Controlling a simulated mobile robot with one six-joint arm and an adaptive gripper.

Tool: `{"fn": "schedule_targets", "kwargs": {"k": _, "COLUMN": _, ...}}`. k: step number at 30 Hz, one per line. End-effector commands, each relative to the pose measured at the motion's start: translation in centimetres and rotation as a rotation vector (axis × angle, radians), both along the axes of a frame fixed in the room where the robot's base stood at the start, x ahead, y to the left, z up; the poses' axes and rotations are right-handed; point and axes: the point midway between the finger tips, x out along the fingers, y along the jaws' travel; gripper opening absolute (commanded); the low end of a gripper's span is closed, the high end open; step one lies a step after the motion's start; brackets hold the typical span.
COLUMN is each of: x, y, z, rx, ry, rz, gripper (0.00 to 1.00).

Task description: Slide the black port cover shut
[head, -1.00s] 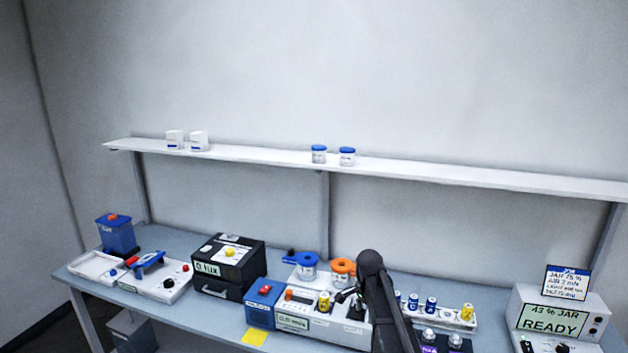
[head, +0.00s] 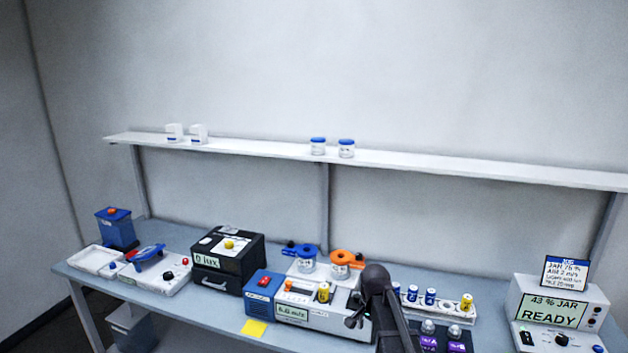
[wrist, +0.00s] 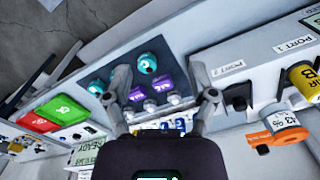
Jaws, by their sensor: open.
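The white port box (head: 308,313) stands at the front middle of the bench, with a yellow cylinder (head: 323,292) upright in it. In the wrist view, a black piece (wrist: 237,96) that looks like the port cover sits below the PORT 2 label (wrist: 228,68), just right of my right finger. A second black piece (wrist: 272,85) lies between it and the yellow cylinder (wrist: 304,86) by the PORT 1 label. My gripper (wrist: 160,74) is open and empty, its fingers wide apart; contact with the cover cannot be told.
To the right are a rack of blue and yellow cylinders (head: 440,302), purple-labelled bottles (head: 428,340) and a READY display (head: 553,312). A blue box (head: 262,297) adjoins on the left.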

Motion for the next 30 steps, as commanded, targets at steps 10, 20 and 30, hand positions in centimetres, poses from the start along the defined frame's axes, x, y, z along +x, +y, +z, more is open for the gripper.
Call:
{"fn": "schedule_targets", "kwargs": {"k": 10, "x": -10.4, "y": -0.7, "z": -4.8, "rx": 0.0, "ry": 0.001, "rz": 0.436, "gripper": 0.73}}
{"fn": "schedule_targets", "kwargs": {"k": 20, "x": -16.2, "y": -1.1, "z": -7.0, "rx": 0.0, "ry": 0.001, "rz": 0.742, "gripper": 0.73}}
{"fn": "schedule_targets", "kwargs": {"k": 30, "x": -16.6, "y": -1.1, "z": -7.0, "rx": 0.0, "ry": 0.001, "rz": 0.777, "gripper": 0.73}}
